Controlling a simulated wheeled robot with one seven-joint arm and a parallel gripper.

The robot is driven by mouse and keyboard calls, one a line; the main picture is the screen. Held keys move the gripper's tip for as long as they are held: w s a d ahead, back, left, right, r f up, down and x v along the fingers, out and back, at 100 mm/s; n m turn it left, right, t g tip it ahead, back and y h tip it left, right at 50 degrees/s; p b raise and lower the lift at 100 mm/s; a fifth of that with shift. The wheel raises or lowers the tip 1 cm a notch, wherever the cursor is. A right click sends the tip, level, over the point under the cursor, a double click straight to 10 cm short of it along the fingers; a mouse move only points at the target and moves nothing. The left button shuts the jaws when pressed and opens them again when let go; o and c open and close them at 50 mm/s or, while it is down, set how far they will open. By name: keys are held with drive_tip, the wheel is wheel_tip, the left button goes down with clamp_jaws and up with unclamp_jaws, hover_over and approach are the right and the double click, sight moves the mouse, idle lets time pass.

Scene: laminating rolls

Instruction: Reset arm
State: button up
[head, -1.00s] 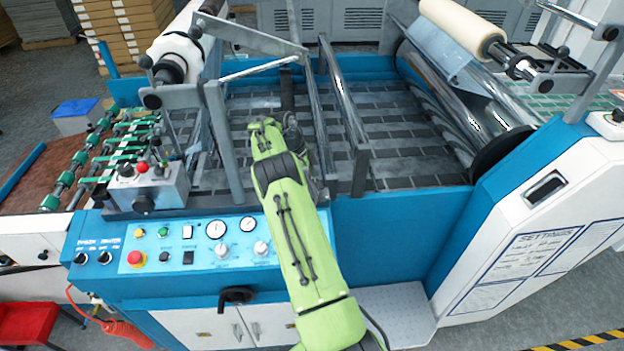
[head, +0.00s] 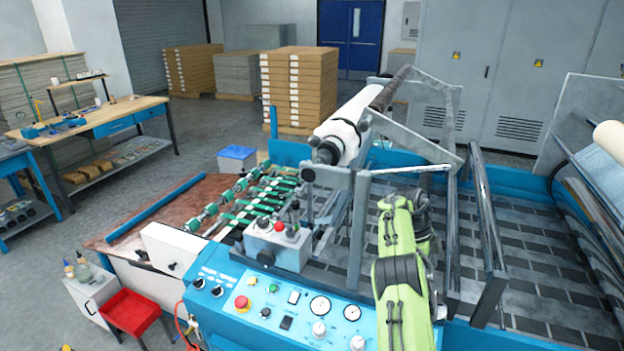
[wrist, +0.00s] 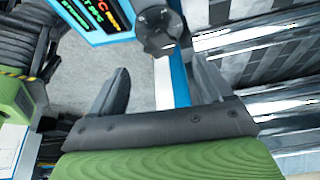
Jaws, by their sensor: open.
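My green arm (head: 400,265) reaches over the blue laminating machine (head: 470,338), above its dark slatted bed. The end of the arm lies near the upright metal bars in the head view, and its fingers cannot be made out there. In the wrist view my gripper (wrist: 160,88) shows two dark fingers spread apart with nothing between them. Beyond the fingers are a grey floor, a blue machine edge and a dark knob (wrist: 158,30).
Metal posts and bars (head: 487,225) stand close right of my arm. A white roll (head: 345,125) lies behind, and a control box (head: 278,245) stands to the left. A display panel (wrist: 88,18) shows in the wrist view. Open floor lies left, around a workbench (head: 95,118) and red stool (head: 132,310).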

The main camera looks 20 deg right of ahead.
drive_tip(key=s+a+r+n+t+y+b, duration=0.1)
drive_tip(key=s+a+r+n+t+b, duration=0.4)
drive_tip(key=a+r+n, duration=1.05)
drive_tip(key=s+a+f+n+t+y, duration=0.1)
drive_tip(key=s+a+f+n+t, duration=0.1)
drive_tip(key=s+a+n, duration=0.4)
drive_tip(key=s+a+f+n+t+y, duration=0.1)
drive_tip(key=s+a+f+n, duration=0.1)
drive_tip(key=s+a+n, duration=0.4)
drive_tip(key=s+a, duration=0.5)
drive_tip(key=s, duration=0.4)
drive_tip(key=shift+s+a+f+t+b, duration=0.2)
drive_tip(key=shift+s+f+t+b, duration=0.2)
